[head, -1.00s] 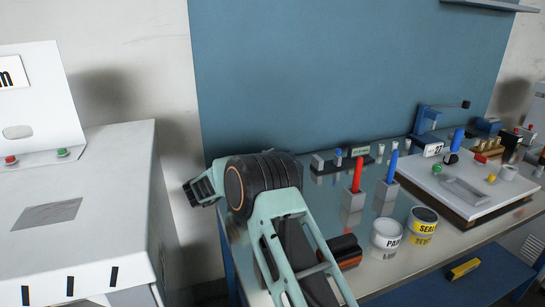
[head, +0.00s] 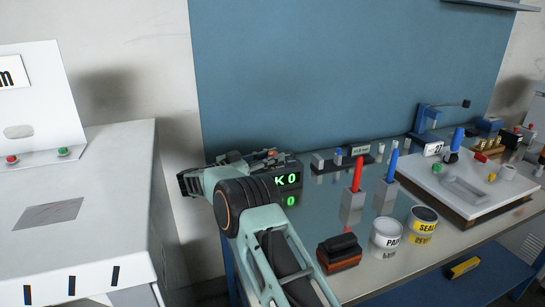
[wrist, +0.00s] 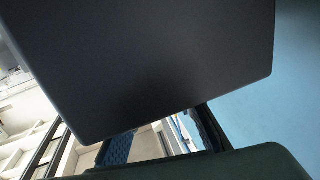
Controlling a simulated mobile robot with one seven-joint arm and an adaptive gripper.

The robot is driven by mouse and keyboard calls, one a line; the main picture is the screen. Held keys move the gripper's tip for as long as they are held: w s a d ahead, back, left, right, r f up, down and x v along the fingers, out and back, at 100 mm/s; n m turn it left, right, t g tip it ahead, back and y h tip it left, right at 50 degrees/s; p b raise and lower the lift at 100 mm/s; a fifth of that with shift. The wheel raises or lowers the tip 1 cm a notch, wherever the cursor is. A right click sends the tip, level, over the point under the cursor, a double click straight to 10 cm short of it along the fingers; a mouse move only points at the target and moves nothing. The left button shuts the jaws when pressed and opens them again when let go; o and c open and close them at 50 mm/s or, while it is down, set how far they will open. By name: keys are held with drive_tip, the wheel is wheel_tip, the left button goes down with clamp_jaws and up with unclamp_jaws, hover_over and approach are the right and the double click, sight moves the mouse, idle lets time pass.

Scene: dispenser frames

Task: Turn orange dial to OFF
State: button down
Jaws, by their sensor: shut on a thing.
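No orange dial shows clearly in either view. A dark box with a green lit display (head: 288,181) stands at the left end of the bench, partly hidden by my arm; the display shows "K0" above "0". My gripper is behind my arm's elbow in the head view, around the top of this box, where small parts are too blurred to tell apart. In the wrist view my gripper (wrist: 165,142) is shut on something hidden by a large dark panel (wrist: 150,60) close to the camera.
A black and orange object (head: 340,252) lies on the bench (head: 300,225) right of my arm. Red (head: 357,174) and blue (head: 391,167) handles stand upright beyond it. Cans labelled PAINT (head: 387,236) and SEALER (head: 423,220) stand nearby. A white cabinet (head: 80,190) is at left.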

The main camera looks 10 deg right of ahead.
sight(273, 153)
drive_tip(key=shift+r, duration=0.1)
drive_tip(key=c, duration=1.6)
unclamp_jaws()
wheel_tip(273, 153, up, 10)
drive_tip(key=shift+f, duration=0.1)
